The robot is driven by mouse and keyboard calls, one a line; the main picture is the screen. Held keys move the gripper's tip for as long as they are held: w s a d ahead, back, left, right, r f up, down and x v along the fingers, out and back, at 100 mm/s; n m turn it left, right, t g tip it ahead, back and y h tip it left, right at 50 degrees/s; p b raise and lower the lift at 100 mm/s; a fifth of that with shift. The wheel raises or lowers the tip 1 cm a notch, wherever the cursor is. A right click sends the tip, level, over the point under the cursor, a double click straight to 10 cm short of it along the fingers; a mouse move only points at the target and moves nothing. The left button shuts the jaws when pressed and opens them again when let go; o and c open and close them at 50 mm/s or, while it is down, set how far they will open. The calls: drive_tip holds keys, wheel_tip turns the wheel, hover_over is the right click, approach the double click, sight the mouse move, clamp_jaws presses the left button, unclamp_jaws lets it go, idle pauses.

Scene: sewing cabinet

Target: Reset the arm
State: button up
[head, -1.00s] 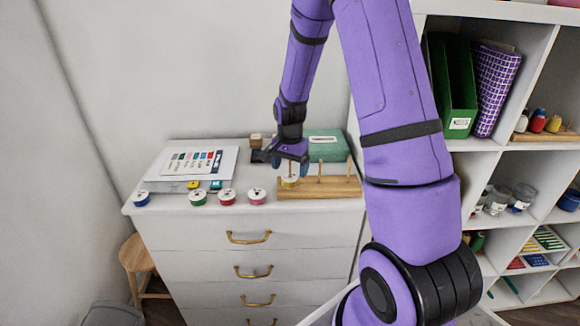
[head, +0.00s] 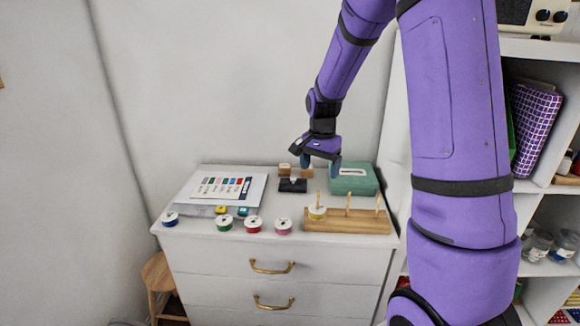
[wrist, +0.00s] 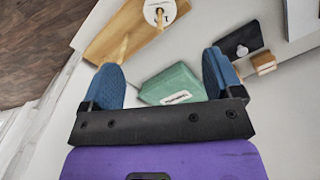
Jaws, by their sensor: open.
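My gripper (head: 320,160) hangs above the back of the white chest of drawers, open and empty. Its two blue fingers are spread wide in the wrist view (wrist: 163,80). Below it to the front stands a wooden rack (head: 368,222) with upright pegs. Nothing lies between the fingers.
A green box (head: 355,184) stands at the back right, beside a black item with a wooden block (head: 292,184). Several spools, among them a red one (head: 253,225), line the front edge near a printed card (head: 228,187). Shelving (head: 540,130) stands at right.

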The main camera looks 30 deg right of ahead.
drive_tip(key=s+a+r+n+t, duration=0.1)
drive_tip(key=s+a+r+n, duration=0.3)
drive_tip(key=r, duration=0.3)
drive_tip(key=s+a+r+n+t, duration=0.1)
drive_tip(key=s+a+r+n, duration=0.1)
drive_tip(key=s+a+r, duration=0.35)
drive_tip(key=s+a+r+n+t, duration=0.1)
drive_tip(key=s+r+n, duration=0.2)
drive_tip(key=s, duration=0.5)
drive_tip(key=s+a+r+n+t, duration=0.2)
drive_tip(key=s+r+n, duration=0.1)
drive_tip(key=s, duration=0.6)
drive_tip(key=shift+a+r+n, duration=0.3)
drive_tip(key=shift+n, duration=0.1)
